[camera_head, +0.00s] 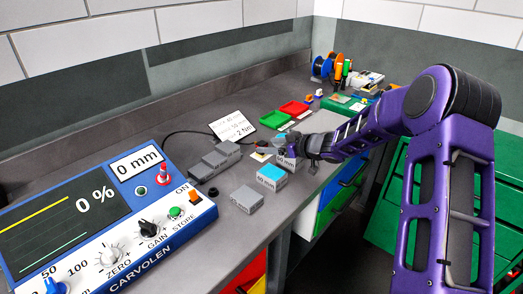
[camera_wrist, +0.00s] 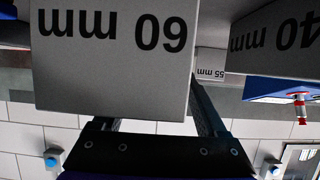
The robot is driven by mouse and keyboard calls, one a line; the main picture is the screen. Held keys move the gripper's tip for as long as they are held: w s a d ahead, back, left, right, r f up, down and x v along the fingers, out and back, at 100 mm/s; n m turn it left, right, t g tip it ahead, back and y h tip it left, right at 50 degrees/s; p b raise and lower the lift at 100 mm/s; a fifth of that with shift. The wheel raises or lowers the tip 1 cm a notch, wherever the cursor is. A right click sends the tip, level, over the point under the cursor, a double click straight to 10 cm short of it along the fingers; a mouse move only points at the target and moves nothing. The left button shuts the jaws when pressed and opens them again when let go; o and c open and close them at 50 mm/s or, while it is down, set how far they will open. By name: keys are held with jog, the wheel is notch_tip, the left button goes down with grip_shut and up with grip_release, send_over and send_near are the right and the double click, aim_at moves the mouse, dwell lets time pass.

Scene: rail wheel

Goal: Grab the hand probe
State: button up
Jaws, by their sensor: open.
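I cannot make out the hand probe for certain in either view. A black cable (camera_head: 190,131) runs along the bench behind the grey stepped block and towards my gripper (camera_head: 290,151). My gripper is low over the bench, among grey blocks with teal tops. In the wrist view, which is upside down, its two fingers (camera_wrist: 160,108) are apart. A grey block marked 60 mm (camera_wrist: 110,55) fills the view before them and covers part of the left finger. I see nothing held between the fingers.
The blue test instrument (camera_head: 120,220) stands at the left. A teal-topped block (camera_head: 271,178), a plain grey block (camera_head: 246,200) and the stepped block (camera_head: 215,160) stand nearby. Red (camera_head: 293,108) and green (camera_head: 274,118) trays lie behind. Blocks marked 40 mm (camera_wrist: 278,40) and 55 mm (camera_wrist: 210,72) show too.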

jog(key=shift+w+a+f, duration=0.2)
jog(key=shift+w+a, duration=0.2)
jog(key=shift+a, duration=0.05)
grip_shut()
